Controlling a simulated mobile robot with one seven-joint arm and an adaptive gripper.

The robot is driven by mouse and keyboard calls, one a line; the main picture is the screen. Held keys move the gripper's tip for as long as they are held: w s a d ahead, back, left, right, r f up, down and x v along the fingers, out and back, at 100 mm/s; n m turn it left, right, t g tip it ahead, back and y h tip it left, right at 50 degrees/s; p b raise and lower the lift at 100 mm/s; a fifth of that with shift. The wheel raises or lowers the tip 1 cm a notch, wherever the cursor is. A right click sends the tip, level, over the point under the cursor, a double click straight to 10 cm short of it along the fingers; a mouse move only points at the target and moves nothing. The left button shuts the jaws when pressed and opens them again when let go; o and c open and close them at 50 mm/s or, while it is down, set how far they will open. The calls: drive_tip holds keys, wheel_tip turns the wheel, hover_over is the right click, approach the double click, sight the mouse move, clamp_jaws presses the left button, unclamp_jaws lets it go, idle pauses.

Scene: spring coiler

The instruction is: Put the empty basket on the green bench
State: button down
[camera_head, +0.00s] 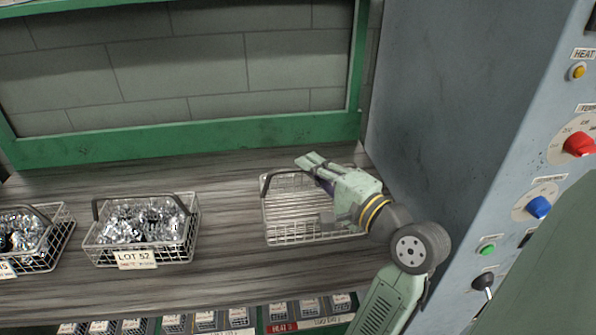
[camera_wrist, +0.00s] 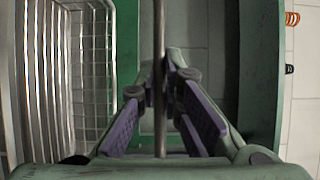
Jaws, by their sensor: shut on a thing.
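The empty wire basket (camera_head: 290,215) is at the right part of the green bench's grey wood-grain top (camera_head: 225,225); I cannot tell whether its base touches the top. Its inside shows only bare wires. My gripper (camera_head: 308,161) reaches over the basket from the right and hides part of it. In the wrist view, my gripper's fingers (camera_wrist: 165,95) are shut on the dark handle bar (camera_wrist: 159,40), which runs between them. The basket's wire side (camera_wrist: 92,70) shows at the left there.
A basket of shiny metal parts marked LOT 52 (camera_head: 143,230) stands to the left, with another filled basket (camera_head: 30,240) beyond it. The grey machine (camera_head: 450,110) with knobs is close on the right. A green-framed back panel (camera_head: 200,137) rises behind. Bare top lies between the baskets.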

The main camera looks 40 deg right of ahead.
drive_tip(key=shift+w+a+f+p, duration=0.25)
drive_tip(key=shift+w+f+p, duration=0.1)
drive_tip(key=shift+w+f, duration=0.5)
drive_tip(key=shift+w+a+f+p, duration=0.25)
drive_tip(key=shift+w+f, duration=0.3)
drive_tip(key=shift+f, duration=0.5)
drive_tip(key=shift+f, duration=0.15)
drive_tip(key=c, duration=1.7)
unclamp_jaws()
drive_tip(key=s+b, duration=0.3)
drive_tip(key=s, duration=0.9)
drive_tip(key=shift+a+b, duration=0.15)
drive_tip(key=shift+b, duration=0.15)
